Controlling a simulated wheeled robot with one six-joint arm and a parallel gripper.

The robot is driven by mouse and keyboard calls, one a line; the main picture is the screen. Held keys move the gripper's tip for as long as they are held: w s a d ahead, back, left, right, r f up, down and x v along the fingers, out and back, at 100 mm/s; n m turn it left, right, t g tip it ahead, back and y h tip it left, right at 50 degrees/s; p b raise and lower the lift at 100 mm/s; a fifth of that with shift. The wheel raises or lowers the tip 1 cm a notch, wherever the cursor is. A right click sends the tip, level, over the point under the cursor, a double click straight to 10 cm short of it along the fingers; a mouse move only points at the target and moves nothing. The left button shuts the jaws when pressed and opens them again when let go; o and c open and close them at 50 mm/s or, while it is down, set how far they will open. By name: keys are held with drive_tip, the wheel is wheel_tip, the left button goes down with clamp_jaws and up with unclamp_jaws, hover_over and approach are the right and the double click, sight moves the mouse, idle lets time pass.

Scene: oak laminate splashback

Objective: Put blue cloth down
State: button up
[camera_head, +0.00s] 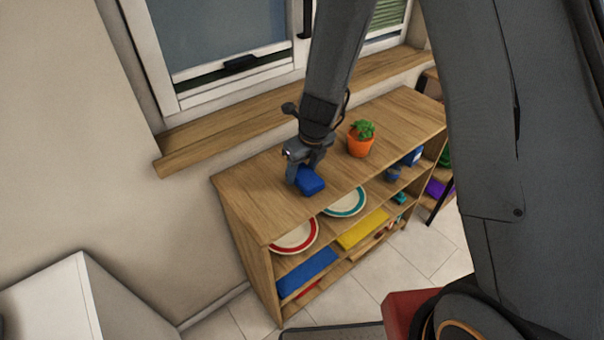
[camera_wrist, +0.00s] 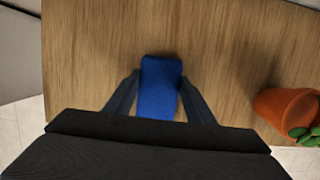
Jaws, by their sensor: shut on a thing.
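The blue cloth (camera_head: 310,181) is a small folded block at the top of the wooden shelf unit (camera_head: 240,186). In the wrist view the blue cloth (camera_wrist: 160,88) lies between my two fingers, against the wooden top. My gripper (camera_head: 306,176) is shut on the cloth, with the fingers pointing down at the shelf top. My gripper also shows in the wrist view (camera_wrist: 158,95). The cloth appears at or very near the surface; I cannot tell whether it touches it.
An orange pot (camera_head: 360,146) with a green plant stands to the right on the shelf top; it also shows in the wrist view (camera_wrist: 284,106). Plates (camera_head: 296,236) and folded items fill the shelves below. A window sill (camera_head: 200,143) runs behind. The top's left end is clear.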

sight(308, 177)
drive_tip(key=shift+f, duration=0.15)
drive_tip(key=shift+f, duration=0.15)
drive_tip(key=o, duration=1.4)
drive_tip(key=p+v, duration=0.4)
drive_tip(key=v, duration=0.7)
drive_tip(key=s+d+r+n, duration=0.4)
drive_tip(key=s+d+n, duration=0.2)
drive_tip(key=n, duration=0.8)
drive_tip(key=s+d+r+n+h, duration=0.1)
drive_tip(key=s+d+r+n, duration=0.3)
drive_tip(key=n, duration=1.1)
drive_tip(key=s+d, duration=0.3)
drive_tip(key=d, duration=0.1)
drive_tip(key=shift+s+r+g+h, duration=0.3)
drive_tip(key=shift+r, duration=0.1)
